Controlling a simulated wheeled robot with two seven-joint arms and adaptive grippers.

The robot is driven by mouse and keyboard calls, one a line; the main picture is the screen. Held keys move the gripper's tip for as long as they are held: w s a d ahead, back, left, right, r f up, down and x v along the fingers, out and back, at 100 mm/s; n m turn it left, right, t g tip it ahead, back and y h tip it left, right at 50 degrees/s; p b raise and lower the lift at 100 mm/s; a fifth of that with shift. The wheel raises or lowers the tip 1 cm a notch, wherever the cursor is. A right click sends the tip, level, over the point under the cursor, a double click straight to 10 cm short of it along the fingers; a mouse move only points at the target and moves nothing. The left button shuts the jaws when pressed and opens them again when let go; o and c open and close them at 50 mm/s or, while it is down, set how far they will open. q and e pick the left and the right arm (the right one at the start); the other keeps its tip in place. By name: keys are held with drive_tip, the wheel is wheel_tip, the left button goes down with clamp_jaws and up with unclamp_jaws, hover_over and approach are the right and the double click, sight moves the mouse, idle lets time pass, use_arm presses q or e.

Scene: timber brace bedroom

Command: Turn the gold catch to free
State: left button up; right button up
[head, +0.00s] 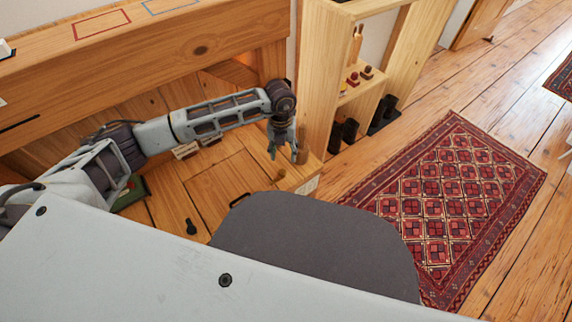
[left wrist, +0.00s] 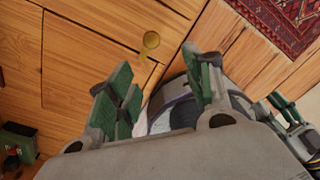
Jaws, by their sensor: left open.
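The gold catch (left wrist: 151,40) shows in the left wrist view as a small round brass-coloured knob on the wooden surface, close to the edge of an outlined panel (left wrist: 85,65). My left gripper (left wrist: 158,62) is open and empty. Its two green-padded fingers are apart, with the catch in view just beyond their tips. In the head view my left gripper (head: 284,150) points down over the right end of the wooden platform, near the panel (head: 222,182). The catch's turn position is too small to tell. A second green-fingered gripper (left wrist: 284,105), apparently my right one, shows at the right edge of the left wrist view.
A wooden shelf unit (head: 317,75) stands just right of my left gripper. A patterned red rug (head: 450,195) lies on the floor at right. A dark handle (head: 239,200) and a black knob (head: 191,227) sit on the platform. A green object (head: 130,193) is at left.

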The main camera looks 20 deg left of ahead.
sight(283, 172)
use_arm(q)
drive_tip(key=shift+w+a+r+y, duration=0.1)
drive_tip(key=shift+w+a+y, duration=0.2)
drive_tip(key=shift+w+a, duration=0.15)
use_arm(e)
drive_tip(key=shift+w+r, duration=0.3)
drive_tip(key=shift+w, duration=0.1)
use_arm(q)
drive_tip(key=shift+d+f+b, duration=0.1)
drive_tip(key=shift+f+b, duration=2.65)
drive_tip(key=shift+f, duration=4.15)
use_arm(e)
drive_tip(key=shift+t+y, duration=0.4)
drive_tip(key=shift+y, duration=0.1)
drive_tip(key=shift+w+a+f, duration=0.1)
drive_tip(key=shift+a+f, duration=0.1)
drive_tip(key=shift+f, duration=0.75)
drive_tip(key=shift+a+f, duration=0.2)
drive_tip(key=shift+f, duration=0.7)
drive_tip(key=shift+w+a+f, duration=0.1)
drive_tip(key=shift+a+f, duration=0.1)
drive_tip(key=shift+f, duration=0.75)
use_arm(q)
drive_tip(key=shift+c, duration=0.4)
drive_tip(key=c, duration=1)
use_arm(e)
drive_tip(key=shift+r, duration=0.15)
